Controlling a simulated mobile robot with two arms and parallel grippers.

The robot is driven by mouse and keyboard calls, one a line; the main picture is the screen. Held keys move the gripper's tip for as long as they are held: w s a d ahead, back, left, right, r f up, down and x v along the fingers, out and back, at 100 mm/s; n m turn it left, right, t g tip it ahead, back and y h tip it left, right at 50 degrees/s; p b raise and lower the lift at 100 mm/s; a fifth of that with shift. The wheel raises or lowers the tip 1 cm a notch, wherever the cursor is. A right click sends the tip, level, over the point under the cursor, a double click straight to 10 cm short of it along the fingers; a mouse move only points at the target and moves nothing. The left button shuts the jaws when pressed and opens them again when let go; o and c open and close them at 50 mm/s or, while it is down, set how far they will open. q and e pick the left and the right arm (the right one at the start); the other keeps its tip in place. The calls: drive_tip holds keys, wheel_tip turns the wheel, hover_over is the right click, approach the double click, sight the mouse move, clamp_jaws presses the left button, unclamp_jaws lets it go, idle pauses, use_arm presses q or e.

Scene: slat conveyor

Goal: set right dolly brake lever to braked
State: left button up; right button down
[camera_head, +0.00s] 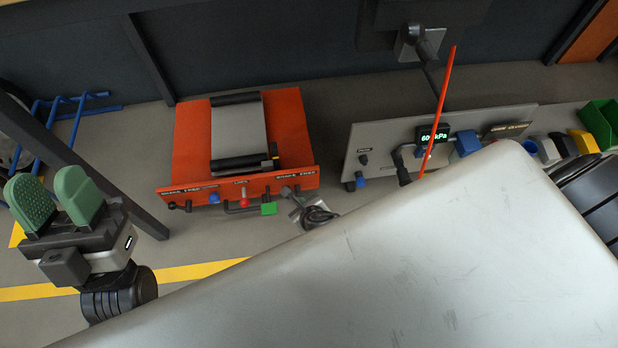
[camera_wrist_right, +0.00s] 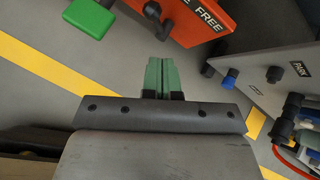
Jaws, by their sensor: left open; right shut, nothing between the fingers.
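The orange dolly (camera_head: 190,140) stands on the floor at centre left in the head view. Its front panel carries a red knob (camera_head: 244,199), a green handle (camera_head: 268,208) and, at its right end, a dark brake lever (camera_head: 287,191). In the right wrist view this lever (camera_wrist_right: 153,10) hangs from the orange panel beside the word FREE. My right gripper (camera_wrist_right: 163,62) has its green fingers pressed together and empty, just below the lever in that picture. The head view does not clearly show it. My left gripper (camera_head: 57,195) is open and empty, left of the dolly.
A grey panel (camera_head: 400,135) with a pressure display (camera_head: 433,133) and several knobs stands right of the dolly. A large pale grey surface fills the lower right of the head view and hides the floor. The green handle (camera_wrist_right: 88,18) is close in the right wrist view.

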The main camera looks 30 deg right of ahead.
use_arm(q)
drive_tip(key=w+f+g+y+p, duration=0.3)
drive_tip(key=w+f+g, duration=0.3)
drive_tip(key=f+g, duration=0.1)
drive_tip(key=shift+w+d+g, duration=0.15)
drive_tip(key=shift+w+g, duration=0.05)
drive_tip(key=shift+g, duration=0.6)
use_arm(e)
drive_tip(key=shift+v, duration=2.9)
